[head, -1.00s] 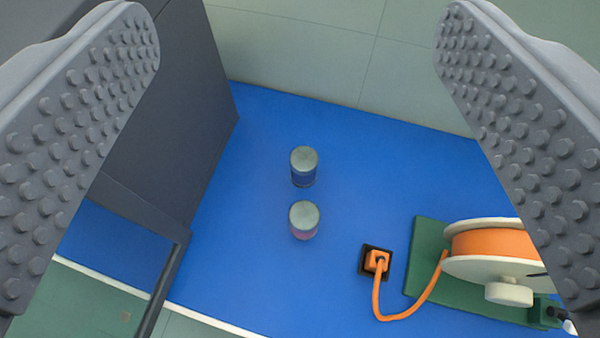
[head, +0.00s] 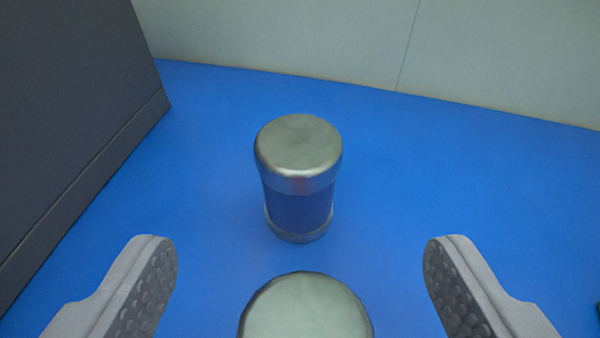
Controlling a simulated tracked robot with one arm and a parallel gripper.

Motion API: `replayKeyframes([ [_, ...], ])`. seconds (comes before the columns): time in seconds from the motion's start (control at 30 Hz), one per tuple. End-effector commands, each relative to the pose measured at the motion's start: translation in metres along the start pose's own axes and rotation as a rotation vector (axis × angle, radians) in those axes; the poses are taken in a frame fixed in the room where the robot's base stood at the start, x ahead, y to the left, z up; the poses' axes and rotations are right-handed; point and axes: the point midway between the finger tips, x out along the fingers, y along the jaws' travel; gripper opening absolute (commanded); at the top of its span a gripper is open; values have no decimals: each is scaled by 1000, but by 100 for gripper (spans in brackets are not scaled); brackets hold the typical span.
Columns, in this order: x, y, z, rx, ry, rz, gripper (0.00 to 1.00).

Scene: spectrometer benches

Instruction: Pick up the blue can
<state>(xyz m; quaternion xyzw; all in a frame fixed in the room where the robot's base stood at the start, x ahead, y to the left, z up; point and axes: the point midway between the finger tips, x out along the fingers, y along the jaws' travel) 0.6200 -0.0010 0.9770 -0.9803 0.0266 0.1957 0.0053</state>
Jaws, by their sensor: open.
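The blue can (head: 298,209) stands upright on the blue bench top, in the middle of the view. It has a silver-grey lid and a blue band around its body. My gripper (head: 300,258) is open and empty. Its two studded fingers are wide apart, one to the left and one to the right, nearer to me than the blue can. A second can (head: 305,310) shows its pale round top between the fingers at the bottom edge. Its body is hidden below the frame.
A dark grey cabinet (head: 70,110) stands at the left on the blue bench top (head: 440,170). A pale wall (head: 290,38) closes off the back. The bench surface right of the blue can is clear.

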Motion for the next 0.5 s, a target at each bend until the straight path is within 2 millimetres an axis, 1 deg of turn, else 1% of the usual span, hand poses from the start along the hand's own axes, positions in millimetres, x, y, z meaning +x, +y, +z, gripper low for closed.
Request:
replayKeyframes([
  [0.03,8,0,2,0,-1,0,73],
  [0.3,43,0,2,-1,-1,0,73],
  [0.4,51,-1,0,-1,2,-1,73],
  [0.5,55,-1,-1,-1,3,-2,73],
])
